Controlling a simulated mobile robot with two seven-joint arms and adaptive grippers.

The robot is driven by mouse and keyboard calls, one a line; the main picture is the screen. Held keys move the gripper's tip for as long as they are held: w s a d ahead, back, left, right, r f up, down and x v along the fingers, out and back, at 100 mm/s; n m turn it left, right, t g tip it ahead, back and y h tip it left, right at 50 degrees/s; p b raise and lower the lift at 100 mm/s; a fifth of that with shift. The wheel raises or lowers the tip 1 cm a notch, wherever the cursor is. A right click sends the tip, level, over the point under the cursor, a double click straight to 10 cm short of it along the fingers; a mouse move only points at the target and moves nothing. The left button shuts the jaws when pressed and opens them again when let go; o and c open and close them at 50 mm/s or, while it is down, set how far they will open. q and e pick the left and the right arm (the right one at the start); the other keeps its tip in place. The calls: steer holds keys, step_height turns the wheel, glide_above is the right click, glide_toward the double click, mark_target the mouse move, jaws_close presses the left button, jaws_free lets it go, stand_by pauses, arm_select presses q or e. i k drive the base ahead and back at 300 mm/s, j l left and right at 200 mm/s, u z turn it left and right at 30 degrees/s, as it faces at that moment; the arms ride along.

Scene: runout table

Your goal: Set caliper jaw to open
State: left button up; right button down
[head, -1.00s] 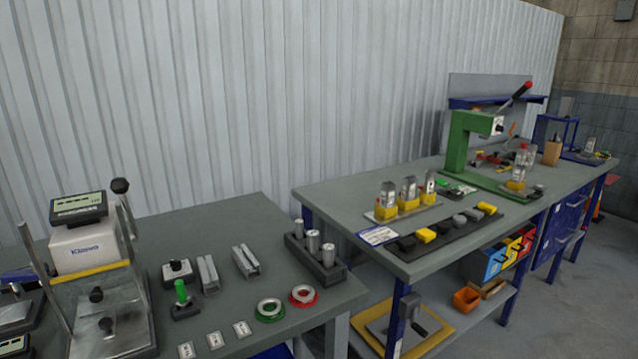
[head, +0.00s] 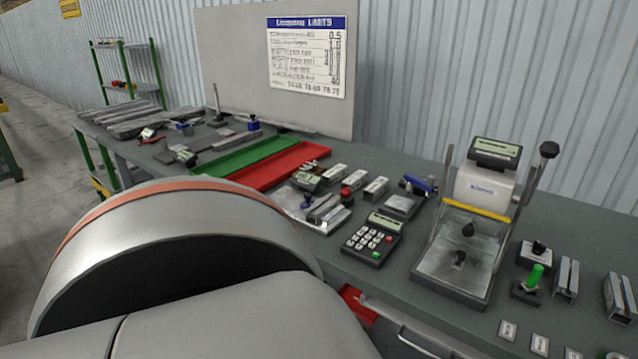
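A long grey tool with a small display, which looks like the caliper (head: 184,156), lies on the runout table (head: 400,285) left of the green tray. It is small in the head view, and I cannot tell how its jaw is set. A large pale link of my own arm fills the lower left and hides part of the table's front edge. Neither gripper is in view.
A green tray (head: 240,153) and a red tray (head: 285,165) lie mid-table. A calculator-like keypad device (head: 372,240), a tester with a display (head: 485,190) and several metal profiles stand to the right. A limits board (head: 308,55) stands behind. An open drawer (head: 425,338) juts out at the front.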

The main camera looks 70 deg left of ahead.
mark_target(308, 202)
steer(key=u, duration=2.15)
